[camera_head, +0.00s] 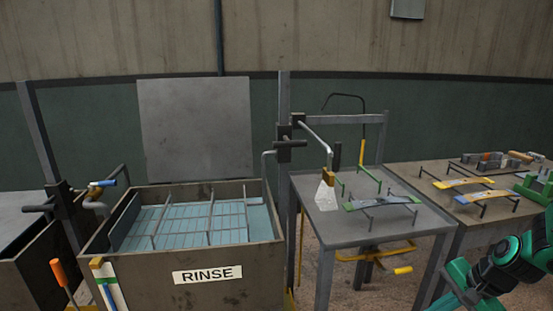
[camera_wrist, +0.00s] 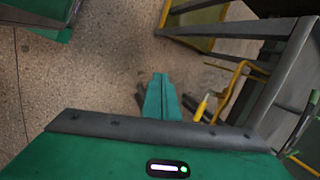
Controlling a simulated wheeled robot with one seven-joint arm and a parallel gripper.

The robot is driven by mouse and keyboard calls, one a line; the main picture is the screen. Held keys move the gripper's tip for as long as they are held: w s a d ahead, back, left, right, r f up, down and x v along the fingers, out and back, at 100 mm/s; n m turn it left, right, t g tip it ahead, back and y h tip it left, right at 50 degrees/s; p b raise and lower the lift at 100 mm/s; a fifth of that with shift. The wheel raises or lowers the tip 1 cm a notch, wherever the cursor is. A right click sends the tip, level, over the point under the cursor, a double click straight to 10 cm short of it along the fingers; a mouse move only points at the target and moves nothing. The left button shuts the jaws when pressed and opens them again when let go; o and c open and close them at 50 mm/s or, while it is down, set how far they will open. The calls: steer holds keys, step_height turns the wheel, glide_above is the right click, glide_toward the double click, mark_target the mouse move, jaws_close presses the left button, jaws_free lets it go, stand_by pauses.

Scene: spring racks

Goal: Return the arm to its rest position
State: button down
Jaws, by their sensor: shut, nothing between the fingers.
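My arm shows at the lower right of the head view, in green and black, folded low in front of the right-hand tables. My gripper (camera_wrist: 160,78) shows in the wrist view as two green fingers pressed together, shut with nothing between them. It points over bare speckled floor (camera_wrist: 95,60) and touches nothing that I can see. In the head view I cannot make out the fingertips clearly.
A tank marked RINSE (camera_head: 245,297) with a wire rack over blue water stands left of centre. A grey table (camera_head: 350,238) holds leaf springs on small stands. A brown table (camera_head: 445,205) with more springs stands at right. A yellow-handled crank (camera_head: 402,270) sticks out below the grey table.

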steer(key=s+r+n+g+h, duration=0.1)
steer(key=s+r+n+g, duration=0.1)
steer(key=s+r, duration=0.5)
steer(key=s+d+r+n+g+h, duration=0.1)
steer(key=s+r+n, duration=0.4)
steer(key=s, duration=0.6)
step_height(320, 180, up, 2)
steer(key=shift+s+d+r+g+h, duration=0.25)
steer(key=shift+g+h, duration=0.05)
steer(key=shift+g, duration=0.1)
